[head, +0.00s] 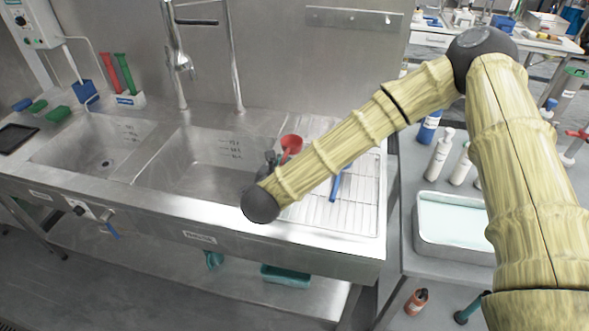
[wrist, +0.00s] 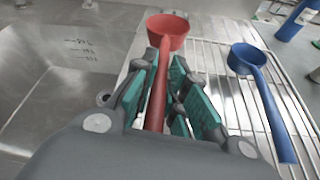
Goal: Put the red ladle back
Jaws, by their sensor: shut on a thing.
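The red ladle (head: 291,143) shows by its bowl in the head view, just beyond my gripper at the left side of the drainboard. In the wrist view the red ladle (wrist: 167,32) has its bowl pointing away and its handle running between my green finger pads. My gripper (wrist: 167,72) is shut on the handle. In the head view my gripper (head: 271,160) is mostly hidden behind my wrist and forearm. I cannot tell whether the ladle touches the rack.
A blue ladle (wrist: 258,85) lies on the wire drainboard (wrist: 218,62) to the right. The sink basin (head: 200,165) is to the left. A holder (head: 127,101) with red and green handles stands at the back left. A side table with bottles (head: 439,155) and a tray (head: 450,248) is at right.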

